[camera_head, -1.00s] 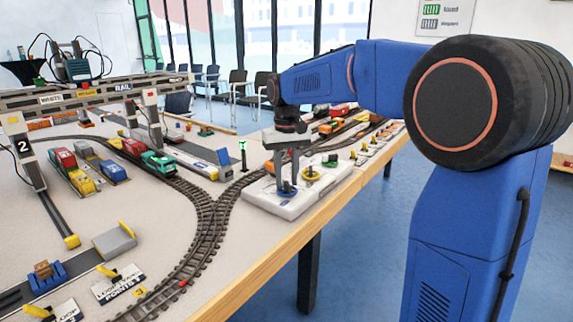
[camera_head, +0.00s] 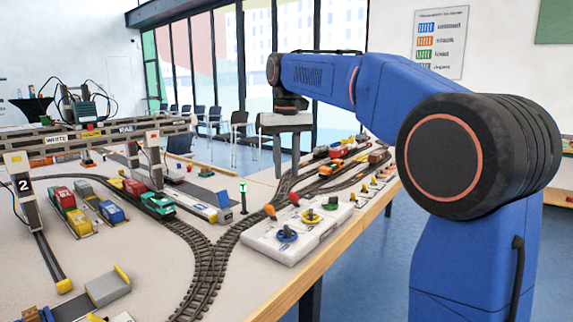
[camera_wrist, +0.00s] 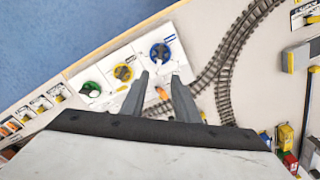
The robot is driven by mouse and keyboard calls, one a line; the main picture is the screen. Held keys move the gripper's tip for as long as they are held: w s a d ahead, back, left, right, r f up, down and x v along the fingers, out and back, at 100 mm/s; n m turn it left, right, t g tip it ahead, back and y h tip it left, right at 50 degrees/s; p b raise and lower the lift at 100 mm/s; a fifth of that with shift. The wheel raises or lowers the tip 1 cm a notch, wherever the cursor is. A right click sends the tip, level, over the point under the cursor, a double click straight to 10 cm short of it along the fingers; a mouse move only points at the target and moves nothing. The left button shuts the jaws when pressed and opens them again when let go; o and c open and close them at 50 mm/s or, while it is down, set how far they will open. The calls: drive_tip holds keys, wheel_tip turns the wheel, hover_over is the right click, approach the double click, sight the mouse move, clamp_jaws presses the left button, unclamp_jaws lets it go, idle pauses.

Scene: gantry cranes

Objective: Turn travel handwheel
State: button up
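A white control panel (camera_head: 262,243) near the table edge carries a blue handwheel (camera_head: 286,235), a yellow handwheel (camera_head: 310,216) and a green one (camera_head: 330,204). Which is the travel handwheel I cannot tell, since the labels are unreadable. In the wrist view the blue wheel (camera_wrist: 160,53), yellow wheel (camera_wrist: 123,72) and green wheel (camera_wrist: 91,88) lie in a row. My gripper (camera_head: 286,172) hangs above the panel, fingers down, apart from the wheels. In the wrist view my gripper (camera_wrist: 160,77) is open and empty, its tips just below the blue wheel in the picture.
An orange knob (camera_head: 270,211) and a red knob (camera_head: 294,198) stand at the panel's back edge. Tracks (camera_head: 209,265) run past its left side. A green signal (camera_head: 243,196) stands behind it. A gantry crane (camera_head: 100,137) spans the left. Small levers (camera_head: 372,190) line the table edge beyond.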

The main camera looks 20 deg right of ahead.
sight(287, 226)
drive_tip(key=shift+r, duration=0.45)
drive_tip(key=f, duration=1.8)
drive_tip(key=shift+s, duration=0.2)
drive_tip(key=shift+r, duration=0.1)
clamp_jaws()
